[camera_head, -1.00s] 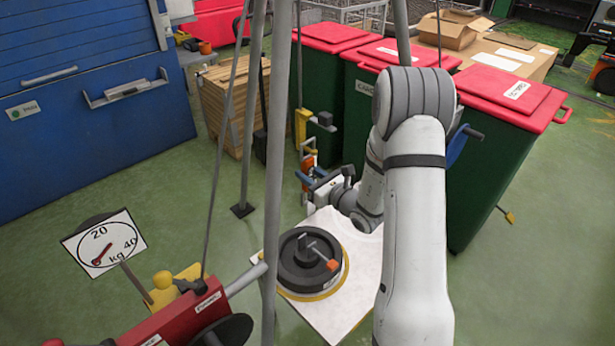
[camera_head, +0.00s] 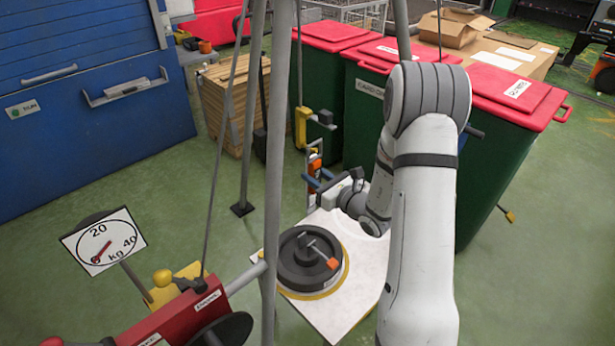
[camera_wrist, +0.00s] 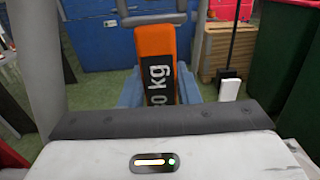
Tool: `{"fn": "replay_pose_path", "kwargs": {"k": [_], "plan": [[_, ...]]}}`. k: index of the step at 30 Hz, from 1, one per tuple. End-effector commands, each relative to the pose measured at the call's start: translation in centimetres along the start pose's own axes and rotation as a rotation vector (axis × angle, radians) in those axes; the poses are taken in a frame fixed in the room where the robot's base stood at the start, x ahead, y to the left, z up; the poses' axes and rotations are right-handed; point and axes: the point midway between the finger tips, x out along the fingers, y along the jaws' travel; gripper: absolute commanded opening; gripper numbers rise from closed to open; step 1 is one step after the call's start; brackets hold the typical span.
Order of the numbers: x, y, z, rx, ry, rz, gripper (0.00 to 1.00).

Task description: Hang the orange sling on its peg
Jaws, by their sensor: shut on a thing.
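My gripper (camera_head: 317,184) has blue fingers, which stand on both sides of an orange sling (camera_head: 315,165) with a black label. It holds the sling upright, above the far edge of the white board as the head view sees it. In the wrist view the sling (camera_wrist: 155,60) hangs between the blue fingers (camera_wrist: 158,92), and its label reads "0 kg", with the first part cut off or hidden. The sling's lower end is hidden behind my wrist. I cannot make out which part is its peg.
A black turntable (camera_head: 298,278) with an orange-tipped handle sits on the white board (camera_head: 365,252). A yellow hook block (camera_head: 302,126) hangs beyond the gripper. Grey tripod legs (camera_head: 275,160) stand left of the gripper. Green bins with red lids (camera_head: 330,36) stand behind. A dial (camera_head: 103,243) is front left.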

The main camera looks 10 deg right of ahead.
Motion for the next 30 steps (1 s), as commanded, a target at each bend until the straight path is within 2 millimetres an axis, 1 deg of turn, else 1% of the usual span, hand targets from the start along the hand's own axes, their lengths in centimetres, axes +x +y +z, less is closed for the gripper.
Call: {"fn": "replay_pose_path", "kwargs": {"k": [30], "plan": [[-5.2, -0.1, 0.0, 0.0, -0.001, -0.003, 0.06]]}}
